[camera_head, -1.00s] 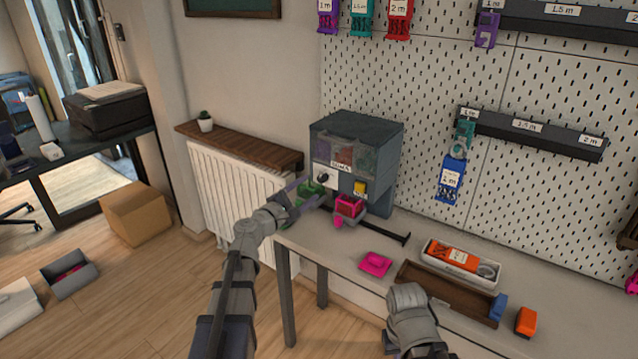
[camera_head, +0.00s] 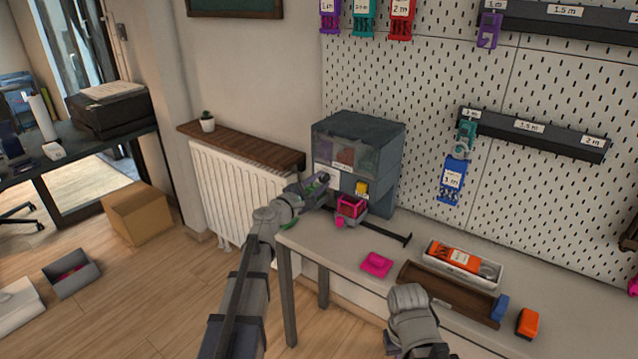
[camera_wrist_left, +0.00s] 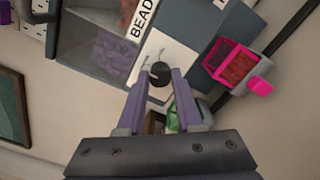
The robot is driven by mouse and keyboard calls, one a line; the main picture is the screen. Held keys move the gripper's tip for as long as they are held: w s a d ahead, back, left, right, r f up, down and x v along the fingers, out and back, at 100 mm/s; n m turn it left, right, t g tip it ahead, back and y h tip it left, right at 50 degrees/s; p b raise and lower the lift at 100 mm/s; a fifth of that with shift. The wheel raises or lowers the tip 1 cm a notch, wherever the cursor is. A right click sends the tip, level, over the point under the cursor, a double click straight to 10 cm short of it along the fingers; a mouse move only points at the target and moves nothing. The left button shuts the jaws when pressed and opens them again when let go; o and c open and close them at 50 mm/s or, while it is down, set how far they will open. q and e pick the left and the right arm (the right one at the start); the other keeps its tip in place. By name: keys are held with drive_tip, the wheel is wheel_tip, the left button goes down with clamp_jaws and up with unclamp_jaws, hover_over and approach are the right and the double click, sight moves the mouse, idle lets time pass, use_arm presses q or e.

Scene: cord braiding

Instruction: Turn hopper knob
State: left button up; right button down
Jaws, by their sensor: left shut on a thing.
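The grey-blue hopper box (camera_head: 384,138) stands at the back left of the table, with clear windows showing coloured contents. In the left wrist view, the hopper knob (camera_wrist_left: 160,72) is a round dark knob on a white plate (camera_wrist_left: 180,58) beside the bead label. My left gripper (camera_wrist_left: 158,86) has its two purple fingers on either side of the knob and is shut on it. In the head view my left gripper (camera_head: 318,184) is at the hopper's front and hides the knob.
A pink-framed cup (camera_head: 351,207) with red contents sits under the hopper, right of my left gripper. A pink piece (camera_head: 376,264), a brown tray (camera_head: 404,276), a white tray (camera_head: 428,257) and an orange block (camera_head: 527,322) lie on the table. A radiator (camera_head: 240,190) stands left.

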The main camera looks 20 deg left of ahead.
use_arm(q)
clamp_jaws()
drive_tip(key=m, duration=0.5)
drive_tip(key=shift+m, duration=0.4)
drive_tip(key=m, duration=0.6)
idle(0.6)
drive_tip(key=o, duration=0.6)
unclamp_jaws()
drive_tip(key=shift+o, duration=0.2)
drive_tip(key=shift+s, duration=0.1)
